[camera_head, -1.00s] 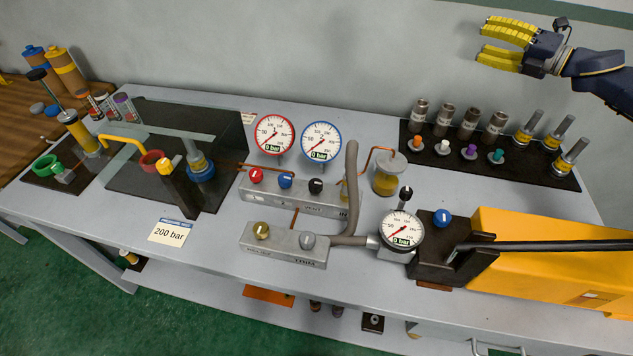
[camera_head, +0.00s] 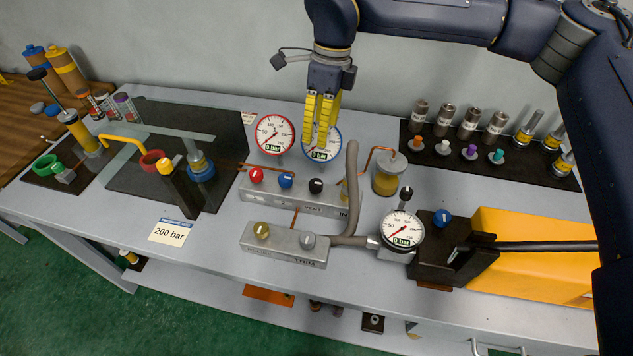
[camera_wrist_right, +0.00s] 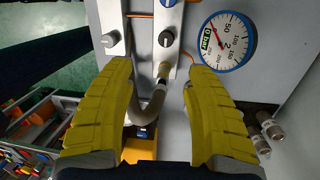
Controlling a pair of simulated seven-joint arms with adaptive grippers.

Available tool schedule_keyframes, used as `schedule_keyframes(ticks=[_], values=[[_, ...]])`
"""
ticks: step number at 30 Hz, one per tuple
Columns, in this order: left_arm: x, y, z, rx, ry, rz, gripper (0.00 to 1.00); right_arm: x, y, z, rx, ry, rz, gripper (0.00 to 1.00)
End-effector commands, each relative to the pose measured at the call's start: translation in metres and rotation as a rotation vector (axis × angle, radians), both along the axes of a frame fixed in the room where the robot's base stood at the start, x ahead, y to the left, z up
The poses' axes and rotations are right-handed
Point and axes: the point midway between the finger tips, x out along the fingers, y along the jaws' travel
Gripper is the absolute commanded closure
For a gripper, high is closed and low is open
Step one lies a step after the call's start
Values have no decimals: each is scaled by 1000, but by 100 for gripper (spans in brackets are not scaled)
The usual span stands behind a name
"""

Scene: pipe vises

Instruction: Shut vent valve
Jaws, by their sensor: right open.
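The upper manifold block (camera_head: 262,197) carries a red knob (camera_head: 256,175), a blue knob (camera_head: 286,180) and a black knob (camera_head: 316,186). Lettering that seems to read VENT is below the black knob, which also shows in the right wrist view (camera_wrist_right: 166,37). My right gripper (camera_head: 319,139) is open and empty, with yellow fingers pointing down. It hangs above and behind the black knob, covering part of the blue-rimmed gauge (camera_head: 328,155). In the right wrist view the black knob lies ahead, between and beyond the fingertips. My left gripper is not in view.
A lower block has a gold knob (camera_head: 262,231) and a grey knob (camera_head: 308,241). A grey hose (camera_head: 351,185) rises close right of the black knob. A red-rimmed gauge (camera_head: 272,135) stands behind. All readable gauges show 0 bar. A glass jar (camera_head: 386,178) stands right.

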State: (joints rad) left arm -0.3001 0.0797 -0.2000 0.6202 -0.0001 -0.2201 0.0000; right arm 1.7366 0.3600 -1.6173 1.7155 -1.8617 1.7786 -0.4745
Motion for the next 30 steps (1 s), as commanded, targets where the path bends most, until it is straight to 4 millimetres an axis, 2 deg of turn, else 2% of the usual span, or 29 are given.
schedule_keyframes(ticks=[7,11,17,30], values=[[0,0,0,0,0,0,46,-3,11,0,-101,-80,36,46],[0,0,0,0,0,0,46,-4,11,-8,-108,-86,38,46],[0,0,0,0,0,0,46,-4,11,-37,-107,-84,39,46],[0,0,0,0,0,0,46,-4,11,-117,-106,-84,37,46]])
